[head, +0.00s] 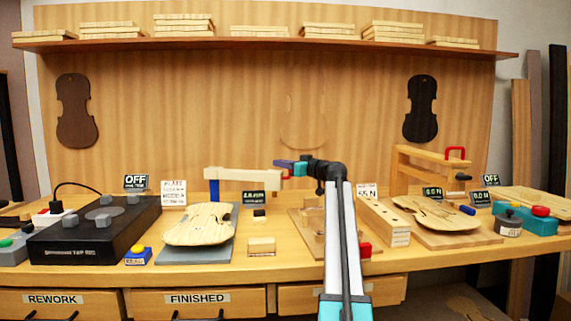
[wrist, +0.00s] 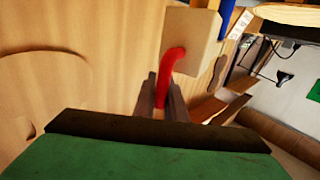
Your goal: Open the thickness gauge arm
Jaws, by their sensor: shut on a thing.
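The thickness gauge arm (head: 240,180) is a pale wooden beam on a blue post (head: 213,189), reaching right above a violin plate (head: 198,224). In the head view the beam looks about level. In the wrist view its block-like end (wrist: 192,38) carries a bent red handle (wrist: 172,66). My gripper (head: 287,169) is at the right end of the beam. In the wrist view my gripper (wrist: 161,98) has its dark fingers on both sides of the handle, shut on it. The handle's lower end is hidden between the fingers.
The plate lies over a grey base (head: 194,255). A black box with knobs (head: 95,235) is at left. A wooden block with holes (head: 383,222) and another violin plate (head: 436,211) are at right. A shelf (head: 270,42) runs above.

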